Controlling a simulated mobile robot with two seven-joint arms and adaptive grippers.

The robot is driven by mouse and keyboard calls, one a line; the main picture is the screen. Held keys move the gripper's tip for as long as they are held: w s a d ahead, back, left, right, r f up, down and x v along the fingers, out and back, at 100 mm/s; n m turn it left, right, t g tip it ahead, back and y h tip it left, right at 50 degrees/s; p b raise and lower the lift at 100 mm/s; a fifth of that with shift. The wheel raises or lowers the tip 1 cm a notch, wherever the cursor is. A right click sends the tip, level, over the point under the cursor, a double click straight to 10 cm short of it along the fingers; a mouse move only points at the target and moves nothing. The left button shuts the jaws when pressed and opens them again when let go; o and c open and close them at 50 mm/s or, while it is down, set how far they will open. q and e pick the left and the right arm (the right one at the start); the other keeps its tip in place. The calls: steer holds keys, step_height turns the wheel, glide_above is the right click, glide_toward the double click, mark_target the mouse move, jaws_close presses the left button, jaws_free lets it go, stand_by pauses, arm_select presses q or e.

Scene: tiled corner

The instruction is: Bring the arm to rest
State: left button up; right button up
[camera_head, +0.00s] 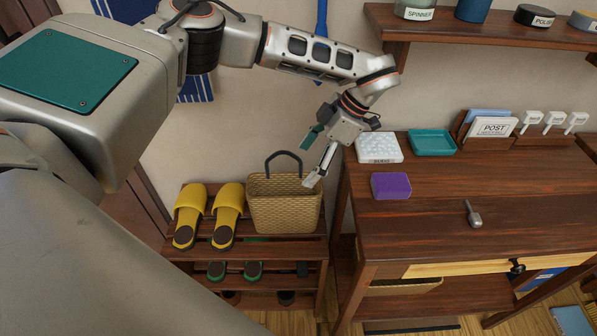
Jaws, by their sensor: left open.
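My left arm reaches in from the upper left across the picture. Its gripper (313,163) is open and empty, fingers pointing down and to the left. It hangs in front of the wall, by the upper right of a woven basket (285,208) with a dark handle. One fingertip overlaps the basket's rim in the picture; I cannot tell whether they touch. My right gripper is not in view.
The basket and yellow slippers (228,208) stand on a slatted rack (268,250). A wooden desk (425,225) at right bears a purple box (391,186), a teal tray (432,142), a white box (379,147) and a small grey object (473,213). A shelf (480,32) hangs above.

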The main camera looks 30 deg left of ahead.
arm_select(q)
steer(key=shift+w+d+r, duration=0.2)
steer(key=shift+d+r, duration=0.1)
steer(key=shift+r, duration=0.3)
